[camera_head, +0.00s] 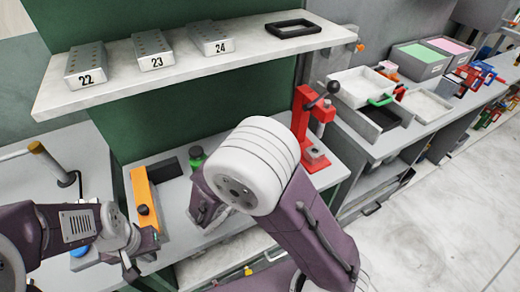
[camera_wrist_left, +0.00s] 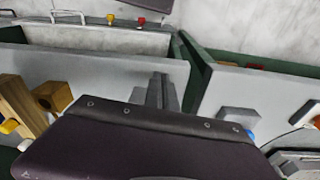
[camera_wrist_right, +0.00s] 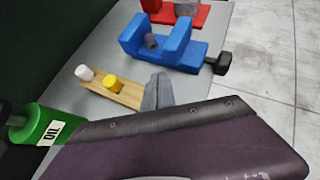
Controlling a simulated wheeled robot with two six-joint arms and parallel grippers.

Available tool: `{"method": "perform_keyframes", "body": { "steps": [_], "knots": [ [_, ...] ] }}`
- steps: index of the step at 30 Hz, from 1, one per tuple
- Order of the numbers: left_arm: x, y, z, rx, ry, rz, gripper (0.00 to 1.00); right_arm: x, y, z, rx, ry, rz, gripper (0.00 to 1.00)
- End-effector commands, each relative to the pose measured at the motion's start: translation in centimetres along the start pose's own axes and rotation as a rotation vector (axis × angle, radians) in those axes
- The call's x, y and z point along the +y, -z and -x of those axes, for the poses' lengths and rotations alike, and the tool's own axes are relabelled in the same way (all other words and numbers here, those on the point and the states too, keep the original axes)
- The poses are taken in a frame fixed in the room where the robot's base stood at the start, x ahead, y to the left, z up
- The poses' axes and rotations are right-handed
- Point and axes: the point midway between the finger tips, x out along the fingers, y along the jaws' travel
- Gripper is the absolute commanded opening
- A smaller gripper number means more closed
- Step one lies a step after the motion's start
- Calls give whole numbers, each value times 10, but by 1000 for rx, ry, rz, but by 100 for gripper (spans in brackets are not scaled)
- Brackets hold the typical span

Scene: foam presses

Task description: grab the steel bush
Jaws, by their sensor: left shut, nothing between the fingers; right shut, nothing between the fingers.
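A small dull grey cylinder (camera_wrist_right: 151,42), which looks like the steel bush, sits between the two upright jaws of a blue press (camera_wrist_right: 165,48) in the right wrist view. In the head view my right arm hides this press and cylinder. My right gripper (camera_wrist_right: 158,92) is shut and empty, its fingertips apart from the blue press and beside a wooden strip (camera_wrist_right: 112,88) with a white and a yellow peg. My left gripper (camera_head: 148,254) is shut and empty at the front of the left bench; its fingertips also show in the left wrist view (camera_wrist_left: 161,92).
A green bottle (camera_wrist_right: 40,125) stands left of my right gripper. A red press (camera_head: 303,110) stands at the bench's right end. An orange block (camera_head: 149,205) lies behind my left gripper. A shelf (camera_head: 120,84) with numbered blocks overhangs the bench. Trays (camera_head: 362,87) stand right.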

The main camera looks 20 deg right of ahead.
Motion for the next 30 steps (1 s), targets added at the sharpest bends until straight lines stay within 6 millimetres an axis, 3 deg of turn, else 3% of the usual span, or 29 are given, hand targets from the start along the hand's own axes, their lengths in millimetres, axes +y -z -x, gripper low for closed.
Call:
{"method": "perform_keyframes", "body": {
  "steps": [2, 8, 24, 26, 30],
  "knots": [
    [-1, -3, 0, -8, 0, 6, 0, 9, -1, 3, -24, -32, 41, 0],
    [-1, -3, 1, -8, 0, 5, 0, 10, -6, -3, -25, -32, 42, 0],
    [-1, -1, 10, -6, 0, 4, 0, 14, -69, -90, -23, -29, 38, 0],
    [-1, -1, 11, -6, 0, 4, 0, 14, -74, -97, -22, -30, 39, 0],
    [-1, -2, 1, -6, 0, 4, 0, 15, -57, -105, -22, -33, 40, 0]
  ]
}}
